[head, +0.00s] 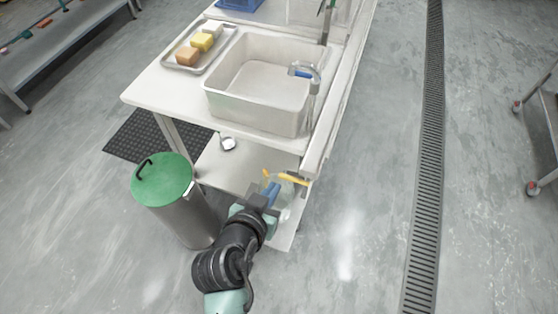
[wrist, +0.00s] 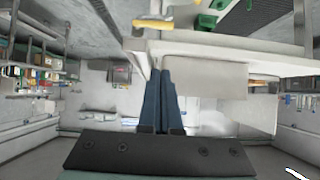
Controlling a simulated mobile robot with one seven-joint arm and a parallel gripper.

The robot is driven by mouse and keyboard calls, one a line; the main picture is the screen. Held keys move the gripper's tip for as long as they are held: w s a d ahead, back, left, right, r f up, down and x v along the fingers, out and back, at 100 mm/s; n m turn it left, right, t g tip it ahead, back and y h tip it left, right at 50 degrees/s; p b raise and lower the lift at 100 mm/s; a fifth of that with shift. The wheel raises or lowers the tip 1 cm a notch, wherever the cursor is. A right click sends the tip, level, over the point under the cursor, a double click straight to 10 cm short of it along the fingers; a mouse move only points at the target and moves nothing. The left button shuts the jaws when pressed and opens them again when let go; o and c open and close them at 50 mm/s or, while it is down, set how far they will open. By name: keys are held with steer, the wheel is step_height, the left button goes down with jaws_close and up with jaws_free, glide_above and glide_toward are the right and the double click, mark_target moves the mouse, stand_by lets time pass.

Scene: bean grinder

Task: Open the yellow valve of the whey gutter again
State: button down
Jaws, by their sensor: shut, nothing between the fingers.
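A yellow bar (head: 291,179), which looks like the valve handle, shows low at the near end of the white table's right-hand gutter (head: 318,155). In the wrist view the yellow handle (wrist: 152,24) lies across the picture at the left end of a white rail, above the fingertips. My gripper (head: 271,190) is just below and left of the handle in the head view. Its blue fingers (wrist: 161,78) are pressed together with nothing between them. A visible gap separates the fingertips from the handle in the wrist view. The valve body is mostly hidden.
A green-lidded bin (head: 162,181) stands close to the left of my arm. The table holds a white basin (head: 265,82) and a tray (head: 173,60) of blocks. A lower shelf (head: 225,172) sits beneath. Floor to the right is clear up to the drain grate (head: 427,160).

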steer(key=shift+s+a, duration=0.1)
steer(key=shift+s, duration=0.05)
stand_by(0.3)
glide_above(285, 177)
steer(key=s, duration=0.3)
step_height(285, 177, down, 5)
steer(key=f, duration=0.2)
steer(key=shift+w+f, duration=0.3)
steer(key=shift+f, duration=0.05)
steer(key=shift+w+f+b, duration=0.15)
steer(key=shift+f+b, duration=0.15)
steer(key=shift+f, duration=0.55)
steer(key=shift+a+f+b, duration=0.1)
steer(key=shift+f+b, duration=0.05)
steer(key=shift+b, duration=0.35)
